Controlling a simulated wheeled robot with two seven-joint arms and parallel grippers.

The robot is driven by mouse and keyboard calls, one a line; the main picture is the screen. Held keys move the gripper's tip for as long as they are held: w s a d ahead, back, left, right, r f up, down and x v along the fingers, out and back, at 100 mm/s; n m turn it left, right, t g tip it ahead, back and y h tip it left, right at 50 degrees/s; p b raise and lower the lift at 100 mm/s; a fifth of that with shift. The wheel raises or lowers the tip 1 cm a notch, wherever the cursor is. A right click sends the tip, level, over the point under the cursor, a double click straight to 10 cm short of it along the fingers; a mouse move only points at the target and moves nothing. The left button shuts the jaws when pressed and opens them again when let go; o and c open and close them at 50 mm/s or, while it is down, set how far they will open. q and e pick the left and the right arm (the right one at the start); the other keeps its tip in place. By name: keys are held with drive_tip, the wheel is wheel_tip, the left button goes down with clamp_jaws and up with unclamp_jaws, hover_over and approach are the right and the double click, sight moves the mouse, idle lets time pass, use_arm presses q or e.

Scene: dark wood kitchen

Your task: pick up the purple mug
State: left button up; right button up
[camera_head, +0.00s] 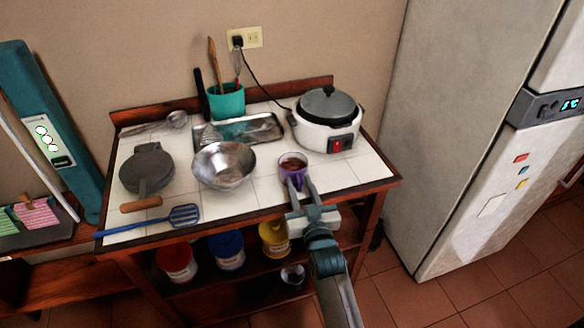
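The purple mug (284,173) stands upright on the white tiled top of the wooden table, near its front right. Something brown shows inside it. My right gripper (299,182) reaches in from the front, its two fingers apart at the near side of the mug. A bit of purple, seemingly the handle, shows between the fingers. I cannot tell whether either finger touches it. The fingertips partly cover the mug's near side. My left gripper is not in view.
A metal bowl (224,165) stands left of the mug, and a white cooker (328,135) stands behind right. A waffle iron (147,169), blue spatula (150,222), metal tray (248,129) and teal utensil pot (226,102) share the tabletop. A fridge (455,130) stands at right.

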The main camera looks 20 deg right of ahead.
drive_tip(key=shift+w, duration=0.2)
drive_tip(key=shift+s+r, duration=0.2)
drive_tip(key=shift+s, duration=0.05)
drive_tip(key=shift+w, duration=0.1)
drive_tip(key=c, duration=0.5)
clamp_jaws()
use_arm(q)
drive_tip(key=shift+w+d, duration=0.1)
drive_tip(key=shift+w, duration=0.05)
use_arm(e)
drive_tip(key=shift+r, duration=0.15)
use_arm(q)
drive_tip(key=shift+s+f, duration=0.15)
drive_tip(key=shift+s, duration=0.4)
use_arm(e)
drive_tip(key=shift+r, duration=0.1)
